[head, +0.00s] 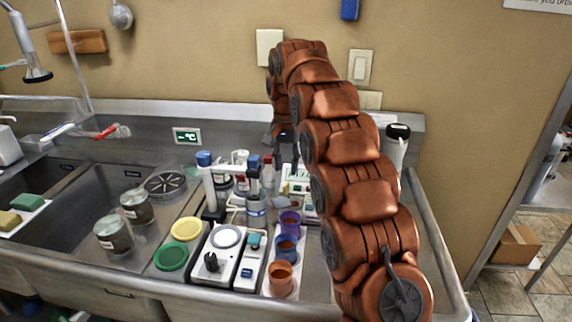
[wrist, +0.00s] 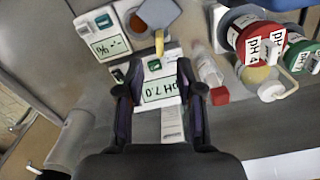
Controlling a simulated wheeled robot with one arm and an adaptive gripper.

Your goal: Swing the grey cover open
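In the wrist view a grey cover (wrist: 158,12) shows at the top edge, beside a white meter (wrist: 107,45) with a "-.- %" display. A brown round spot (wrist: 138,22) shows beside the cover's left edge. A yellow tab (wrist: 159,42) sticks out below the cover. I cannot tell how far the cover is raised. My gripper (wrist: 158,78) is open, with nothing between its fingers. It is apart from the cover, which lies beyond the fingertips.
A white pH 7.0 meter (wrist: 160,90) lies below my fingers. Cups, a stirrer (head: 225,238) and sinks (head: 85,205) lie left of my arm in the head view.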

